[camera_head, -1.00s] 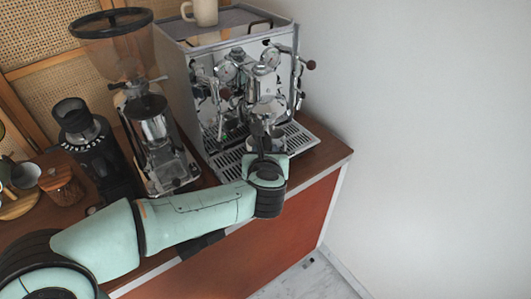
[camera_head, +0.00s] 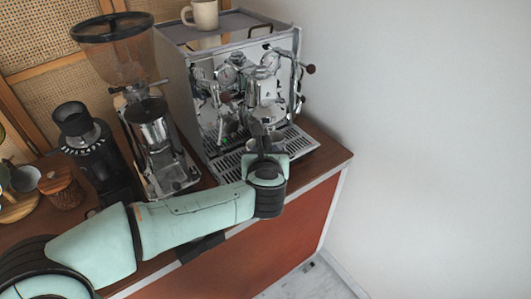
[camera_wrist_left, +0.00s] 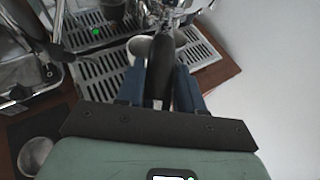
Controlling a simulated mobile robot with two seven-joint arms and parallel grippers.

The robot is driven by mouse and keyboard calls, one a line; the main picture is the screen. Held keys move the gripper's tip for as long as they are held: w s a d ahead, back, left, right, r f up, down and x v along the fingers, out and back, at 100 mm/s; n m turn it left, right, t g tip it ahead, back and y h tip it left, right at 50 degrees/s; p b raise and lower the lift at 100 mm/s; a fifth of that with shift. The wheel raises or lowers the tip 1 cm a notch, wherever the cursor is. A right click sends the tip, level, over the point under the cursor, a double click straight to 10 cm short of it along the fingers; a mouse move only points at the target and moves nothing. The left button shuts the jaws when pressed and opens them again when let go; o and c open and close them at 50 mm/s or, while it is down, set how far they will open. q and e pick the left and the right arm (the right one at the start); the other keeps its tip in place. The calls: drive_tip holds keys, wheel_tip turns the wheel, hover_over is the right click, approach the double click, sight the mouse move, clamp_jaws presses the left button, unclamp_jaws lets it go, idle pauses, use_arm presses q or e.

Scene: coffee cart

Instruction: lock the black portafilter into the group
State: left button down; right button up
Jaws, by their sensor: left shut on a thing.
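The black portafilter handle (camera_wrist_left: 160,72) lies between the two blue fingers of my left gripper (camera_wrist_left: 161,88) in the left wrist view. The gripper is shut on it. In the head view my left gripper (camera_head: 264,154) is in front of the espresso machine (camera_head: 205,75), above the drip tray's front edge. The handle (camera_head: 259,131) points up from it toward the chrome group (camera_head: 267,88). The portafilter's head is close under the group; whether it is seated or turned in the lugs cannot be told. My right gripper is not in view.
The drip tray (camera_head: 300,145) lies under the group. A pale cup (camera_wrist_left: 138,46) shows beside the handle. A grinder (camera_head: 152,125) and a smaller black grinder (camera_head: 83,135) stand to the left. A mug (camera_head: 205,14) is on top. Free room lies right of the cart.

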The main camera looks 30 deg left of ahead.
use_arm(q)
drive_tip(key=shift+r, duration=0.65)
drive_tip(key=shift+w+d, duration=0.1)
idle(0.3)
drive_tip(key=shift+w+d+n+g+y, duration=0.4)
drive_tip(key=shift+d+n+y, duration=0.15)
drive_tip(key=shift+y, duration=0.25)
drive_tip(key=shift+f, duration=0.1)
drive_tip(key=shift+w+d+f+n+g+y, duration=0.1)
drive_tip(key=shift+w+d+n+g+y, duration=0.35)
drive_tip(key=shift+n, duration=0.2)
drive_tip(key=shift+w+d+n+g+y, duration=0.45)
drive_tip(key=shift+w+d+n+g, duration=0.1)
drive_tip(key=shift+n+g, duration=0.15)
